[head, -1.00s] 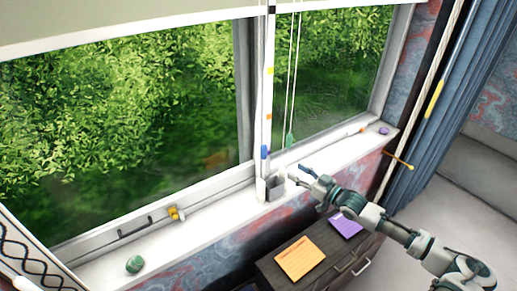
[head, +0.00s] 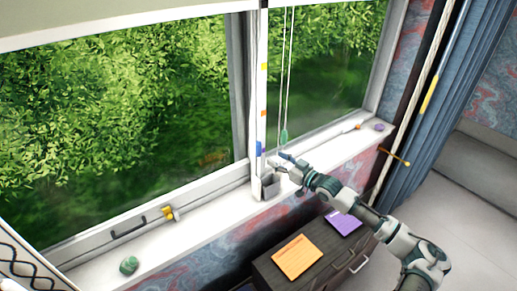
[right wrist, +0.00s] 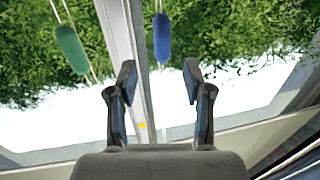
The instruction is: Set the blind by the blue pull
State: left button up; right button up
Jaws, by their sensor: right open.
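The blue pull (right wrist: 162,38) hangs on a thin cord in the right wrist view, beyond and just above the gap between my fingertips. In the head view the blue pull (head: 259,148) shows small in front of the white window post. A green pull (head: 284,136) hangs on its cords just to the right; it also shows in the right wrist view (right wrist: 71,49). The cream blind (head: 120,18) covers only the window's top. My right gripper (head: 281,160) is open and empty above the sill, close to the blue pull and not touching it. My left gripper is out of view.
The white post (head: 262,90) carries coloured marks. A green stone (head: 129,265) lies at the left. A dark cabinet (head: 318,262) bears orange and purple notes. A blue curtain (head: 437,95) hangs right.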

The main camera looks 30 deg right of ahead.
aim_at(259, 148)
jog(key=x, duration=0.9)
jog(key=shift+w+a+p, duration=0.15)
jog(key=shift+w+p, duration=0.05)
jog(key=shift+p, duration=0.1)
jog(key=c, duration=0.8)
grip_shut()
